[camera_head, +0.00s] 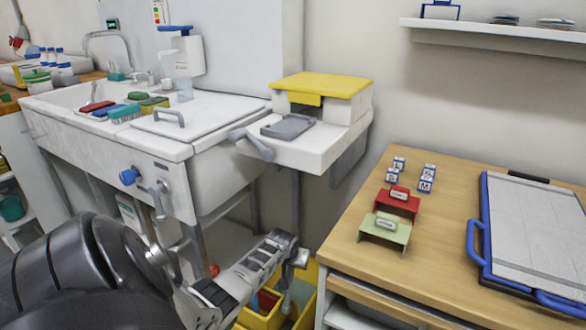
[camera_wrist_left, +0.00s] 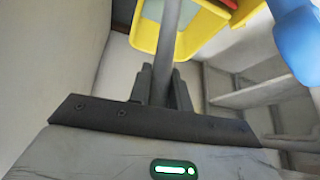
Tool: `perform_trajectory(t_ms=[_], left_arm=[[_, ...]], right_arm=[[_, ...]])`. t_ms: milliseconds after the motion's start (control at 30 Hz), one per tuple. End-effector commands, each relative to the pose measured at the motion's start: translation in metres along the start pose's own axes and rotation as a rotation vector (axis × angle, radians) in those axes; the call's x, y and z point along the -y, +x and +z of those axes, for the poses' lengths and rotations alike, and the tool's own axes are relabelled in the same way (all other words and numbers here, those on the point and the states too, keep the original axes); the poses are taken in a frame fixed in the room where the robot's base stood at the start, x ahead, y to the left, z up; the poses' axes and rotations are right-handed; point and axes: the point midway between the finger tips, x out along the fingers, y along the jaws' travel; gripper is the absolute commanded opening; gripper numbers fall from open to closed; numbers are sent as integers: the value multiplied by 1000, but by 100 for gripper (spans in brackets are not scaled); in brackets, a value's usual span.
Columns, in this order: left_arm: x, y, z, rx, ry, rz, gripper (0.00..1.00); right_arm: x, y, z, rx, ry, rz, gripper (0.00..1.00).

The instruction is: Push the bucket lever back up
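The yellow bucket (camera_head: 258,318) stands low on the floor between the sink and the wooden table. Its grey lever (camera_head: 287,288) rises from it towards my left gripper (camera_head: 298,257). In the left wrist view the lever (camera_wrist_left: 172,30) runs down between the two dark fingers of my left gripper (camera_wrist_left: 163,78). The fingers sit close against both sides of it, so the gripper looks shut on it. The bucket (camera_wrist_left: 146,35) shows behind the lever there. My forearm and hand hide part of the bucket in the head view. My right gripper is not in view.
The white sink (camera_head: 105,150) stands left, with a blue knob (camera_head: 130,176) on its front. A white unit with a yellow lid (camera_head: 322,84) is behind the bucket. The wooden table (camera_head: 345,240) stands close on the right. A blue object (camera_wrist_left: 296,35) shows at the wrist view's upper right.

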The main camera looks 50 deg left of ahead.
Motion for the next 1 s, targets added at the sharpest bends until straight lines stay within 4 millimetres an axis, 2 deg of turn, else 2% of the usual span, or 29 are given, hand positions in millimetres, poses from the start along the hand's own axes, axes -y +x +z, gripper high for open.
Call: perform_trajectory(t_ms=[33,67,100,367,467,667,1000], left_arm=[[0,0,-2,-6,2,0,31],[0,0,-2,-6,2,0,39],[0,0,-2,-6,2,0,41],[0,-1,-2,-5,2,0,41],[0,-8,-2,-6,3,0,41],[0,-44,-4,-7,5,0,41],[0,-122,-2,-6,4,1,41]], right_arm=[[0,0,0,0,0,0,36],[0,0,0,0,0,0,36],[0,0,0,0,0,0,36],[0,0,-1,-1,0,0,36],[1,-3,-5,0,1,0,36],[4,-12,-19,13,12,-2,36],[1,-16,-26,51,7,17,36]])
